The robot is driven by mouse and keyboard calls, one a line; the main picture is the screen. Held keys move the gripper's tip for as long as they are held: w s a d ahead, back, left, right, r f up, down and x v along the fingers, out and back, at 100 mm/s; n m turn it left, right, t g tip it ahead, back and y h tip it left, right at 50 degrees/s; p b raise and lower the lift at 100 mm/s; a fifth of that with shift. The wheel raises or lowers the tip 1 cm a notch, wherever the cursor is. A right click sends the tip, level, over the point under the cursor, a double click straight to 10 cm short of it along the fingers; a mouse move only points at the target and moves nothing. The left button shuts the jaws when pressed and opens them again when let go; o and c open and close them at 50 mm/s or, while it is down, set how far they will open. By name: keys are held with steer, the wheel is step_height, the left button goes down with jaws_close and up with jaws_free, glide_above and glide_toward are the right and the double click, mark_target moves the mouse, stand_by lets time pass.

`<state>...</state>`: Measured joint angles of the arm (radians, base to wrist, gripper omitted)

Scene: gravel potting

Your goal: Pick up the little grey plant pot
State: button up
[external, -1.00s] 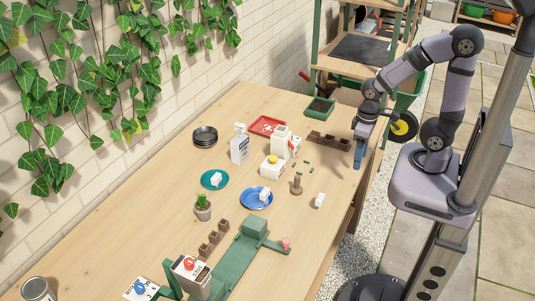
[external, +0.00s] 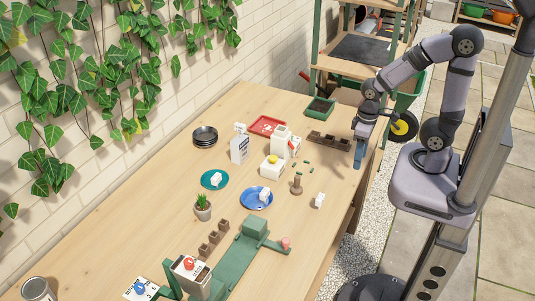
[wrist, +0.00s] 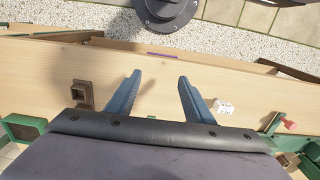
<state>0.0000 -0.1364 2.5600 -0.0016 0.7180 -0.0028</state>
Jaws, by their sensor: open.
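The little grey plant pot (external: 203,212), with a spiky green plant in it, stands upright on the wooden table in the external view, left of the blue saucer. It does not show in the wrist view. My gripper (external: 359,163) hangs over the far right edge of the table, well away from the pot. In the wrist view my gripper (wrist: 159,80) has its two blue fingers spread apart, with nothing between them.
A green fixture (external: 235,254) and brown pot strip (external: 205,251) lie in front of the pot. Black saucers (external: 205,141) are stacked behind. Bare wood lies left of the pot.

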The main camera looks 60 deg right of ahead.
steer(key=c, duration=0.4)
steer(key=shift+r, duration=0.1)
